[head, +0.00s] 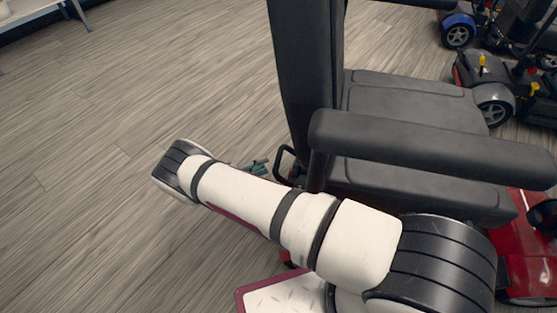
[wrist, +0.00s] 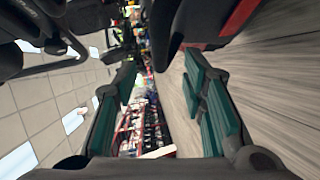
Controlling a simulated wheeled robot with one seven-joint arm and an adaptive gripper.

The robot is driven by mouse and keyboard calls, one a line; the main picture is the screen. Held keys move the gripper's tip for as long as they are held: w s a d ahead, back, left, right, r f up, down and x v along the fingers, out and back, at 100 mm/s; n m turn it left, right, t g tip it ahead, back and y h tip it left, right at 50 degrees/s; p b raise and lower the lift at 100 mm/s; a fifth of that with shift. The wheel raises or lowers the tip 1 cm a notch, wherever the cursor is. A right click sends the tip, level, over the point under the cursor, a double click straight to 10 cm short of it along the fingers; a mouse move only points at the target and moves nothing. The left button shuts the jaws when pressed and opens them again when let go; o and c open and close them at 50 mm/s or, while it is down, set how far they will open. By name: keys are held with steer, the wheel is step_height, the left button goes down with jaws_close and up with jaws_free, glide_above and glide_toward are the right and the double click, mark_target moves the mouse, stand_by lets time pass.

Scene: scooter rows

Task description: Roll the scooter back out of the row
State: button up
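The scooter has a black padded seat (head: 410,100), an upright backrest and a long black armrest (head: 430,140). Its red body (head: 530,265) shows at the lower right in the head view. A black loop-shaped bar (head: 285,160) shows low behind the seat. My gripper (head: 256,168) shows only as a bit of teal beyond my white arm, left of that bar and seemingly apart from it. In the wrist view my gripper (wrist: 160,95) is open, its teal pads wide apart with nothing held. Dark scooter parts (wrist: 185,25) lie beyond the fingers. My arm hides the scooter's lower rear.
Other scooters stand at the upper right, one grey and black (head: 500,95) and one with a blue fender (head: 458,30). A white bench or table (head: 35,10) stands at the far upper left. The wood-look floor (head: 120,100) left of the scooter is clear.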

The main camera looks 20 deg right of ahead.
mark_target(278, 159)
steer(key=b+x, duration=0.1)
steer(key=x, duration=0.6)
steer(key=shift+d, duration=0.2)
jaws_close()
